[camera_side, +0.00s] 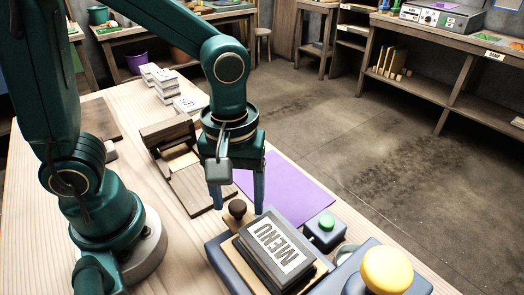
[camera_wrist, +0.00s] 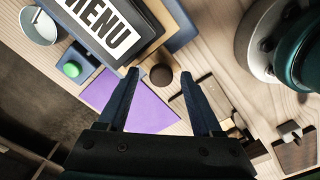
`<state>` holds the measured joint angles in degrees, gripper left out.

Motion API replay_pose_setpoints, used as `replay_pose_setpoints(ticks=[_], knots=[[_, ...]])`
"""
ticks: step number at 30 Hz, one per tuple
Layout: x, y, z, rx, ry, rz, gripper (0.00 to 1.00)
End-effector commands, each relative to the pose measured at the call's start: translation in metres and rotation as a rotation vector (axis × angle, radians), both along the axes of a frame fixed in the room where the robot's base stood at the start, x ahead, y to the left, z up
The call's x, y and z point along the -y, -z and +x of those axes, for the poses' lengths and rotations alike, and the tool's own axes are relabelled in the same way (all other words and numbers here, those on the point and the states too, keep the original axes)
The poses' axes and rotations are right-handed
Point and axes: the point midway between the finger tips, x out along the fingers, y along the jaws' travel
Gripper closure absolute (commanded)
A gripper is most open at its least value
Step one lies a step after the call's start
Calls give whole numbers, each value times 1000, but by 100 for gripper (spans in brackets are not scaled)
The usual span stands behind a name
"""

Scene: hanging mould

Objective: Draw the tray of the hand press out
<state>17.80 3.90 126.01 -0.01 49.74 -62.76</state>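The hand press (camera_side: 222,262) is a blue-grey base at the front of the table, with a dark block lettered MENU (camera_side: 278,245) over it. A tan board (camera_side: 322,268), apparently the tray, shows its edge under the block. A round dark brown knob (camera_side: 237,208) stands at its near-gripper end; it also shows in the wrist view (camera_wrist: 161,75). My gripper (camera_side: 238,200) points down, open and empty. In the wrist view its fingertips (camera_wrist: 160,72) appear on either side of the knob, with gaps. Whether they are at the knob's height is hard to tell.
A green button box (camera_side: 325,235) and a yellow knob (camera_side: 387,270) stand right of the block. A purple sheet (camera_side: 290,185) lies flat behind. A hinged wooden piece (camera_side: 185,170) and stacked white blocks (camera_side: 165,85) stand farther back.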

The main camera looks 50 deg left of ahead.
Motion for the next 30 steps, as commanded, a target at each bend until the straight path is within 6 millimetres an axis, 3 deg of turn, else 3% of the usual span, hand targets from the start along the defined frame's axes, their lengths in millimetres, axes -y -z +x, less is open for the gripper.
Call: replay_pose_setpoints(ticks=[7, 18, 30], knots=[[0, -5, 0, -1, 0, 0, 33], [0, -47, 0, 2, 0, -1, 33], [-1, -51, 0, -1, -3, 0, 33]])
